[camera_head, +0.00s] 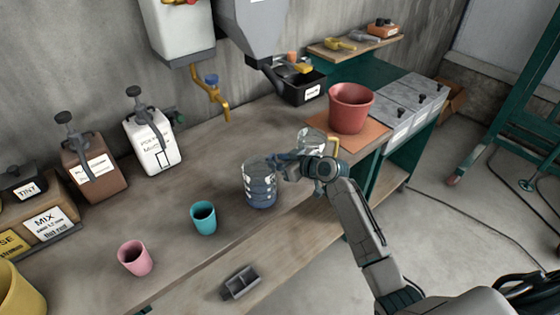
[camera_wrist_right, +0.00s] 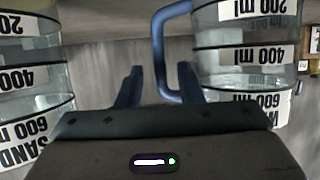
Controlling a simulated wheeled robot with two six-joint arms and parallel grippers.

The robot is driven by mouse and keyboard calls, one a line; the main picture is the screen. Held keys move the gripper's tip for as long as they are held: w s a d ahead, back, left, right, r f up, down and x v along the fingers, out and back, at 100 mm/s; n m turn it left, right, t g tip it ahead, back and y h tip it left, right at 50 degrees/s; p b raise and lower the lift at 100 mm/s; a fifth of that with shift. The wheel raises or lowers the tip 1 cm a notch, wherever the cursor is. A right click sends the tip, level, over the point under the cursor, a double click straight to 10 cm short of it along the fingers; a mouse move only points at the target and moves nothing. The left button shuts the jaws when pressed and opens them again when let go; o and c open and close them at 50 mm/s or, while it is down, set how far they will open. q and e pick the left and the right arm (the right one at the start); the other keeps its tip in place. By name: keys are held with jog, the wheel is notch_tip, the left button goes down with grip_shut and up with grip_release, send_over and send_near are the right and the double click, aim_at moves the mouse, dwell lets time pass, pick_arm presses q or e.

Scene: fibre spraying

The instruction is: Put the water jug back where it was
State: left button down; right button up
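The water jug (camera_head: 260,188) is clear, ringed with labels and bluish at its base. It stands upright on the workbench (camera_head: 165,225). In the right wrist view the water jug (camera_wrist_right: 243,50) appears upside down at right, its blue handle (camera_wrist_right: 159,45) toward the gripper. My right gripper (camera_head: 284,161) is at the handle side of the jug. In the wrist view its fingers (camera_wrist_right: 161,88) are apart, with the handle bar between them and visible gaps; they do not look closed on it. My left gripper is not in view.
A sand jug (camera_wrist_right: 30,75) stands close beside my right gripper; in the head view the jug (camera_head: 311,136) is partly hidden. A red pot (camera_head: 350,108) stands behind.

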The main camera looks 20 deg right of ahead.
jog(key=shift+r, duration=0.15)
jog(key=b+v, duration=0.3)
jog(key=v, duration=0.9)
jog(key=s+d+f+m+g+h, duration=0.15)
jog(key=s+f, duration=0.35)
jog(key=f, duration=0.9)
jog(key=s+d+f+m+g+h, duration=0.1)
jog(key=s+d+f+m+h, duration=0.3)
jog(key=f, duration=1)
jog(key=s+f+m+g+h, duration=0.15)
jog(key=s+f, duration=0.35)
jog(key=f, duration=0.8)
jog(key=s+f+g, duration=0.2)
jog(key=s+f, duration=1)
jog(key=s+a+f+g, duration=0.1)
jog(key=s+f, duration=0.2)
jog(key=s, duration=0.5)
jog(key=s+a+f+g, duration=0.1)
jog(key=s+f, duration=0.3)
jog(key=s, duration=0.5)
jog(key=s+a+f+n+g, duration=0.1)
jog(key=s+f, duration=0.3)
jog(key=s, duration=0.5)
jog(key=shift+s+a+f+g+h, duration=0.2)
jog(key=shift+g+h, duration=0.2)
jog(key=shift+g, duration=0.2)
